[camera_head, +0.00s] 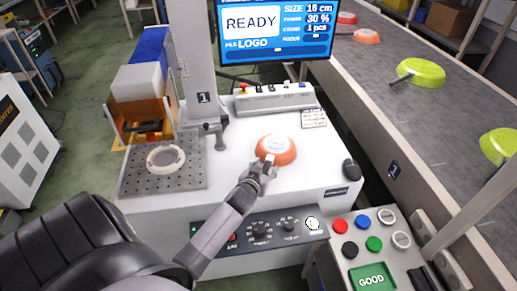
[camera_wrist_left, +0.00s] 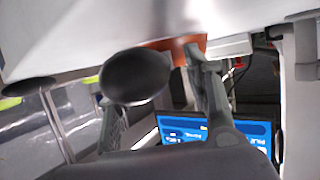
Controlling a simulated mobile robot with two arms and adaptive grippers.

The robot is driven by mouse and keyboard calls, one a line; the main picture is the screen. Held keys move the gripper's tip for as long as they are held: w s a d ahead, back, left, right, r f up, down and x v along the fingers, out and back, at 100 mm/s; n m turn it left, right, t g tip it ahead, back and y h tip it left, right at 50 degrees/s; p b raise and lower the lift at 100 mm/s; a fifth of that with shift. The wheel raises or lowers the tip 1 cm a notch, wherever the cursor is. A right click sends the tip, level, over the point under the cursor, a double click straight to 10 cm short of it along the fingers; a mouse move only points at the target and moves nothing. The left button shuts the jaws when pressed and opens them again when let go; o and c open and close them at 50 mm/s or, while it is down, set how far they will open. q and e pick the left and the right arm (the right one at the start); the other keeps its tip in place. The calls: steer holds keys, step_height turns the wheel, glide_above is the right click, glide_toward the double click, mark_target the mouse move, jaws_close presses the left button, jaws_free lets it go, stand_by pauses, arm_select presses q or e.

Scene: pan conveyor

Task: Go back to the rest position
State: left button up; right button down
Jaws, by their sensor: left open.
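An orange pan (camera_head: 282,142) lies with its pale round base up on the white worktop, in front of the monitor. Its dark handle (camera_head: 269,158) points toward me. My left gripper (camera_head: 261,172) is at the handle end in the head view. Its fingers are open, and whether they touch the handle cannot be told. In the left wrist view, the picture is upside down. The gripper's fingers (camera_wrist_left: 160,105) stand apart, with a large dark rounded shape between them, likely the handle end. A strip of the orange pan (camera_wrist_left: 177,46) shows behind it. My right gripper is out of view.
A monitor (camera_head: 275,30) reading READY stands behind the pan. A conveyor (camera_head: 400,120) carries green and red pans. A button panel (camera_head: 372,240) is at front right.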

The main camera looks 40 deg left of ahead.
arm_select(q)
steer(key=v, duration=0.8)
steer(key=shift+s+d+r, duration=0.1)
steer(key=shift+s+r, duration=0.05)
steer(key=shift+s, duration=0.1)
steer(key=shift+s+d, duration=0.2)
steer(key=shift+d, duration=0.05)
steer(key=s+d+f+m+g+h, duration=0.1)
steer(key=s+d+m+g+h, duration=0.15)
steer(key=s+d+g, duration=0.5)
steer(key=s+d+f+m+g+h, duration=0.15)
steer(key=s+d+m, duration=0.25)
steer(key=s+d, duration=0.7)
steer(key=s+a+f+g, duration=0.1)
steer(key=s+f, duration=0.1)
steer(key=f, duration=1.2)
steer(key=s+a+f, duration=0.2)
steer(key=s+f, duration=0.1)
steer(key=f, duration=1)
steer(key=s+a+f+g, duration=0.1)
steer(key=s+a+f, duration=0.1)
steer(key=s+f, duration=1.3)
steer(key=shift+s+a+g, duration=0.3)
steer(key=shift+s, duration=0.15)
